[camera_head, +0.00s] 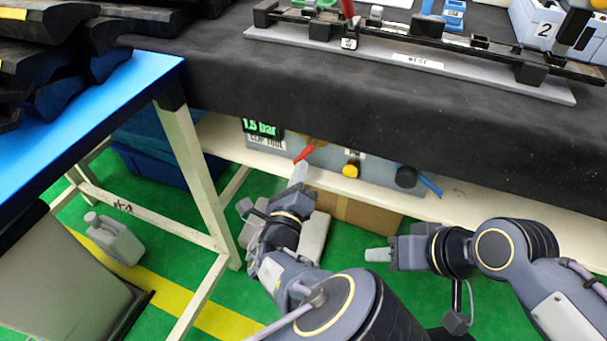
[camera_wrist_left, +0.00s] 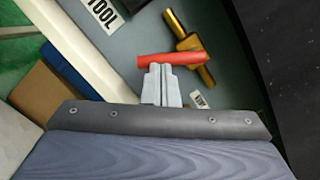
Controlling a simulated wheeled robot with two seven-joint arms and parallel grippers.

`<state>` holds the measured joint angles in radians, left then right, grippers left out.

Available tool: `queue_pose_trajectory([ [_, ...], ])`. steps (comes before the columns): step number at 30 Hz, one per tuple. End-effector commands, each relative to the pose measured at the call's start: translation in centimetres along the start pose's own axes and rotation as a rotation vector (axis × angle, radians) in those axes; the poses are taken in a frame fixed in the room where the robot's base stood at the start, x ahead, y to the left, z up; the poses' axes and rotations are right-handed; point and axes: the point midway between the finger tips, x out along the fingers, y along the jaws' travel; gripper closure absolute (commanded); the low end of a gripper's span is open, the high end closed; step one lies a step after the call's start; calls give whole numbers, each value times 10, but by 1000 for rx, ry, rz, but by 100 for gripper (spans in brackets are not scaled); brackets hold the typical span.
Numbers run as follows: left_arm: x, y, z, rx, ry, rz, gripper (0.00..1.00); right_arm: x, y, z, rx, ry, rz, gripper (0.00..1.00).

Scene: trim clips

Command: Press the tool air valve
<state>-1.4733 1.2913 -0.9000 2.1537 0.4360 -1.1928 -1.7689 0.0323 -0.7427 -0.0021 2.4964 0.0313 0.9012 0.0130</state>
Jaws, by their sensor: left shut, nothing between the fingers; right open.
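The tool air valve has a red lever (camera_head: 304,154) on a grey-blue panel under the bench, in the head view. In the left wrist view the red lever (camera_wrist_left: 172,59) lies across a brass valve body (camera_wrist_left: 188,40). My left gripper (camera_head: 299,172) is shut and empty, its fingertips right at the lever. In the left wrist view the fingertips (camera_wrist_left: 160,76) meet the lever's lower edge; I cannot tell whether they press on it. My right gripper (camera_head: 378,255) is open and empty, low in front of the bench, apart from the panel.
A green "1.5 bar" display (camera_head: 260,128) sits left of the lever. The white shelf edge (camera_head: 470,213) runs below. A blue-topped table (camera_head: 110,105) stands at left.

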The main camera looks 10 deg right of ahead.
Motion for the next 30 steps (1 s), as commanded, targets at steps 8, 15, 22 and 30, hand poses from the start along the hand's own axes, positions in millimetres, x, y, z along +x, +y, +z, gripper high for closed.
queue_pose_trajectory([
  [8,1,4,7,166,-1,-32,100,4,2,2,0,0,0,55],
  [15,3,5,14,302,-1,-60,100,6,3,3,0,0,0,55],
  [22,4,6,20,429,-1,-85,100,9,4,4,0,0,0,55],
  [30,5,5,26,566,-1,-114,100,10,5,5,0,0,0,55],
])
